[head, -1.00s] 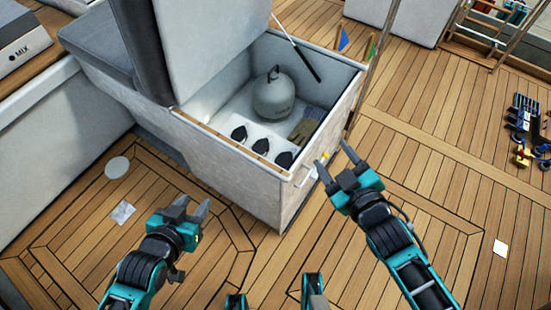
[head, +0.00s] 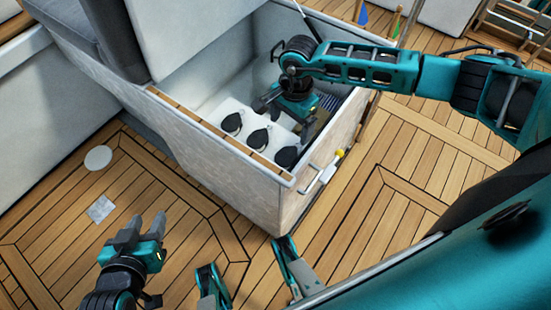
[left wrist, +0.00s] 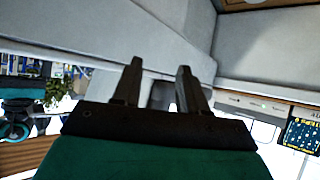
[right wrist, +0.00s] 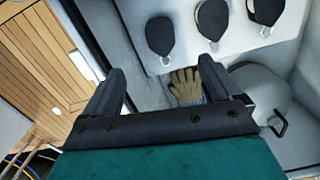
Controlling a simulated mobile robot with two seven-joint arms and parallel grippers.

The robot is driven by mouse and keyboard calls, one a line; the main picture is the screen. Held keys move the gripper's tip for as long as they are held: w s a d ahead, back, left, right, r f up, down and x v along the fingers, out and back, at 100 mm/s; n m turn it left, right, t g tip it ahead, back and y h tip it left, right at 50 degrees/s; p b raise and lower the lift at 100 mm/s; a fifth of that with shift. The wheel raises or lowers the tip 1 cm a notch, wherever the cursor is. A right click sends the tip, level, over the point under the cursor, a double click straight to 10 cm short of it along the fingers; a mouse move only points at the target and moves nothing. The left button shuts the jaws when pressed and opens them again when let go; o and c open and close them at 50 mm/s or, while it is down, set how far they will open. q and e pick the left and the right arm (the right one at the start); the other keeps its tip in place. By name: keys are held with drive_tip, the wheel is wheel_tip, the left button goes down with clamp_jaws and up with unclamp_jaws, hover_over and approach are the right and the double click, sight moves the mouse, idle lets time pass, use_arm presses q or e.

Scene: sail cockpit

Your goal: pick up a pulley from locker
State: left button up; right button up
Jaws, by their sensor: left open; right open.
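Three black pulleys, the left one (head: 232,123), the middle one (head: 258,138) and the right one (head: 286,156), lie in a row on a white surface inside the open locker (head: 240,185). They also show at the top of the right wrist view, for example the nearest one (right wrist: 160,36). My right gripper (head: 284,117) is open over the locker, behind the row in the head view, holding nothing. In the right wrist view its fingers (right wrist: 162,70) point toward the pulleys, apart from them. My left gripper (head: 144,226) is open and empty over the deck.
A tan glove (right wrist: 187,86) and a grey gas bottle (right wrist: 258,92) are in the locker beside the pulleys. My right arm mostly hides them in the head view. The locker's front wall and raised lid (head: 190,35) bound the opening. The deck (head: 60,240) at left is mostly clear.

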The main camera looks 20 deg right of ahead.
drive_tip(key=b, duration=0.2)
hover_over(289, 153)
drive_tip(key=shift+h, duration=0.3)
drive_tip(key=f, duration=0.7)
drive_tip(key=shift+d, duration=0.2)
drive_tip(key=shift+w+f, duration=0.1)
drive_tip(key=shift+f, duration=0.5)
drive_tip(key=f+b, duration=0.1)
drive_tip(key=f, duration=0.1)
drive_tip(key=f+b, duration=0.1)
drive_tip(key=f, duration=0.1)
drive_tip(key=shift+a+f, duration=0.2)
drive_tip(key=shift+f, duration=0.05)
drive_tip(key=shift+f+b, duration=0.3)
drive_tip(key=shift+f, duration=0.05)
use_arm(q)
drive_tip(key=shift+w+d+f, duration=0.15)
drive_tip(key=shift+d+f, duration=0.2)
drive_tip(key=shift+f, duration=0.25)
drive_tip(key=shift+w+d+f, duration=0.15)
drive_tip(key=shift+d+f, duration=0.2)
drive_tip(key=shift+f, duration=0.2)
